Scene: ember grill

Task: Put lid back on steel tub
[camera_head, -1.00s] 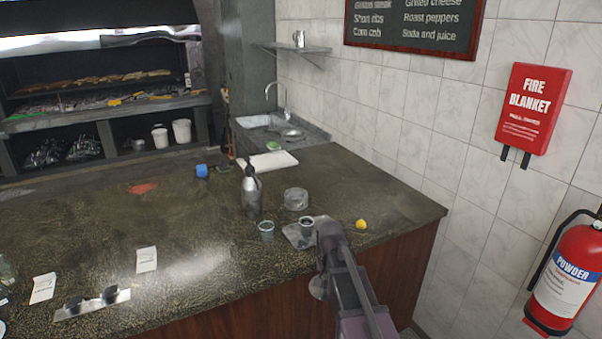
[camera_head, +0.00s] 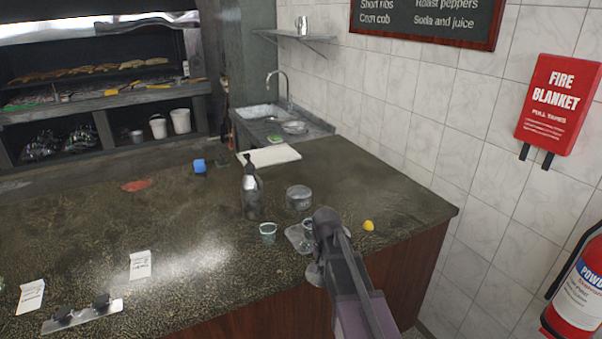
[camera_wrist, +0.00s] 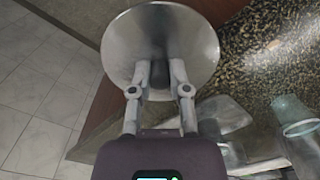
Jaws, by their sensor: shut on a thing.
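The steel tub (camera_head: 299,197) is a short round grey metal container on the dark speckled counter, right of a metal bottle. My gripper (camera_wrist: 160,75) is shut on a round grey metal lid (camera_wrist: 195,45), seen as a wide disc in the wrist view. In the head view the lid (camera_head: 314,274) shows only as a small piece left of my arm, near the counter's front edge. My gripper is in front of the tub, apart from it. My wrist hides part of the counter and most of the lid.
A metal bottle (camera_head: 251,194) stands close left of the tub. Two small clear cups stand in front, one (camera_head: 268,233) in the open and one (camera_head: 307,230) beside my wrist. A yellow item (camera_head: 368,225) lies to the right.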

